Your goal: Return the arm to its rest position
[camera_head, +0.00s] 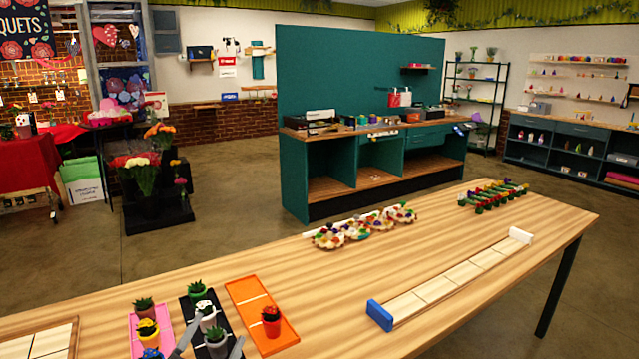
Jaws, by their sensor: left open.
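My left gripper (211,343) shows at the bottom edge, its two grey fingers spread open. A grey pot with a green succulent (216,345) stands between the fingers on the black tray (224,320); I cannot tell whether they touch it. Another light pot (207,316) and a green plant (197,290) stand behind it on the same tray. My right gripper is not in view.
A pink tray (139,318) with several potted plants lies left of the black one. An orange tray (250,291) holds one red pot (271,322). A sectioned strip (450,284) and bouquets (362,226) lie farther right. The middle of the wooden table (330,280) is clear.

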